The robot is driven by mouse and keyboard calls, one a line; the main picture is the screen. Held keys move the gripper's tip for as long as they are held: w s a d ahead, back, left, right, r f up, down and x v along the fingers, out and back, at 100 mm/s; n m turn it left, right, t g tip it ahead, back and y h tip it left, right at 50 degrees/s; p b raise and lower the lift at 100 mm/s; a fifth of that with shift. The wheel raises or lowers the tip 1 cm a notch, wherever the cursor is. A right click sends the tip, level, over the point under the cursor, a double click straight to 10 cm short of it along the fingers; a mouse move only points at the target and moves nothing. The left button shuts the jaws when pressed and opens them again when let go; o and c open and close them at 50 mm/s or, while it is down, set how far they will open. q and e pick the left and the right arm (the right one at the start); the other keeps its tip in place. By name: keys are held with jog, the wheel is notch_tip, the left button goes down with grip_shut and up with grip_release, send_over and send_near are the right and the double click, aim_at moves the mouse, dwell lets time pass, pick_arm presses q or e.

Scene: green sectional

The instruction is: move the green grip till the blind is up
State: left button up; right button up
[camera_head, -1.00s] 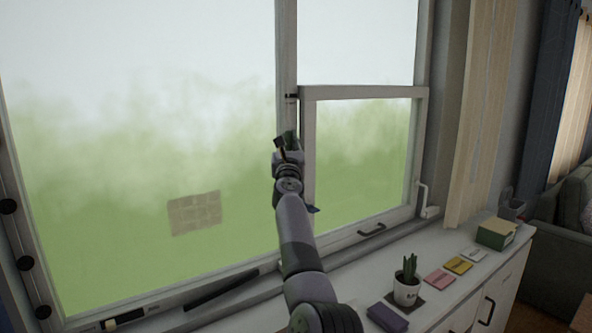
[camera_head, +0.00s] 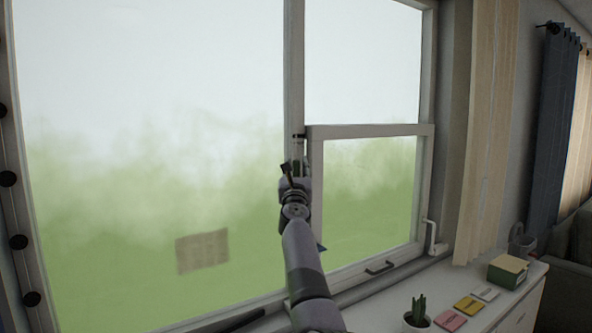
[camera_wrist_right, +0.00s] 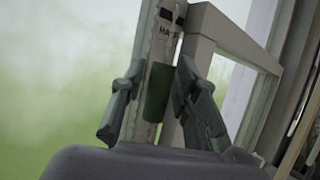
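The green grip (camera_wrist_right: 158,92) is a dark green block on a narrow pale upright strip (camera_wrist_right: 155,45) beside the window frame; dark lettering shows near the strip's top. My right gripper (camera_wrist_right: 160,76) has its two fingers on either side of the grip. A narrow gap shows between the left finger and the grip; the right finger looks very close to it, and contact is unclear. In the head view my right gripper (camera_head: 296,172) is at the window's middle post and largely hides the grip. I cannot make out the blind. My left gripper is not in view.
The small window sash (camera_head: 370,131) has a dark handle (camera_head: 381,267) below it and a white crank (camera_head: 432,238) at its right. On the sill cabinet stand a potted cactus (camera_head: 419,307), coloured cards (camera_head: 468,305) and a green box (camera_head: 507,270). Beige curtains (camera_head: 486,130) hang at right.

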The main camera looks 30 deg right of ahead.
jog(key=shift+o, duration=0.8)
jog(key=shift+f, duration=0.15)
jog(key=shift+v, duration=1.15)
jog(key=shift+s+a, duration=0.25)
jog(key=shift+s, duration=0.25)
jog(key=shift+s+a, duration=0.1)
jog(key=shift+s, duration=0.1)
jog(key=shift+s+a+f, duration=0.5)
jog(key=shift+s+f, duration=0.25)
jog(key=shift+s+a+f, duration=0.25)
jog(key=shift+s+a, duration=0.05)
jog(key=shift+s, duration=0.35)
